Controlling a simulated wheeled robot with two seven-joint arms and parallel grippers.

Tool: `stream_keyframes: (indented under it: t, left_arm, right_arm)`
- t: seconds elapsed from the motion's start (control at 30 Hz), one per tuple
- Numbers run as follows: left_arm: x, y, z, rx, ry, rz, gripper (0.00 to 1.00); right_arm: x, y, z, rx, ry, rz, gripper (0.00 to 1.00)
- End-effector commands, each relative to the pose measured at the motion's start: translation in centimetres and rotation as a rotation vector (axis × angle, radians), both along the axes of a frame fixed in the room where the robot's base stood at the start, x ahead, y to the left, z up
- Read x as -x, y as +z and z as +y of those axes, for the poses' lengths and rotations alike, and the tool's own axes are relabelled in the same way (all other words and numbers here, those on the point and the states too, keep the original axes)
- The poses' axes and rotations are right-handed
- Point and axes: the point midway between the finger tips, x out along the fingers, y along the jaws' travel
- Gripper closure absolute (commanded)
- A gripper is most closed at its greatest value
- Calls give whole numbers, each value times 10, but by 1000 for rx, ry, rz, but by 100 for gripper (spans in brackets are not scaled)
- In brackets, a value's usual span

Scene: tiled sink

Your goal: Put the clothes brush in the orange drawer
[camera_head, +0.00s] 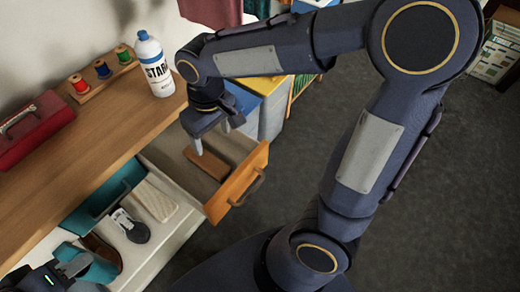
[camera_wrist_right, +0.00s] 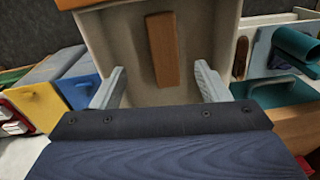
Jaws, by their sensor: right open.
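The clothes brush appears as a brown wooden block (camera_head: 207,164) lying in the open orange drawer (camera_head: 238,187); its bristles are not visible. In the right wrist view the brush (camera_wrist_right: 163,48) lies on the pale drawer floor, beyond and between the fingers. My right gripper (camera_head: 217,132) is over the drawer, open and empty, apart from the brush; its fingers also show in the wrist view (camera_wrist_right: 160,75). My left gripper (camera_head: 72,268) is at the lower left corner beside a teal roll; its fingers are too hidden to judge.
On the wooden counter are a starch bottle (camera_head: 154,64), thread spools (camera_head: 102,69) and a red box (camera_head: 34,128).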

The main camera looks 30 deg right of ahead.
Motion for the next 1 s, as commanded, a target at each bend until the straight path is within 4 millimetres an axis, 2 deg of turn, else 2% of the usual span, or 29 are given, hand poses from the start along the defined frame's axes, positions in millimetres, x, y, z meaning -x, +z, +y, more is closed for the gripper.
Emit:
stream_keyframes:
  t: [0.1,0.2,0.3,0.43,0.6,0.9,1.0]
  left_arm:
    - [0,0,0,0,0,0,64]
    - [0,0,0,0,0,0,64]
    - [0,0,0,0,0,0,64]
    - [0,0,0,0,0,0,64]
    - [0,0,0,0,0,0,64]
    - [0,0,0,0,0,0,64]
    - [0,7,0,0,0,0,64]
  right_arm:
    - [31,20,-32,-112,-107,-63,31]
    - [64,30,-53,-205,-202,-133,31]
    - [94,34,-64,-277,-287,-210,31]
    - [121,34,-70,-336,-373,-301,31]
    - [138,30,-70,-369,-429,-367,31]
    - [140,29,-70,-373,-436,-377,31]
    - [140,36,-70,-373,-436,-377,31]
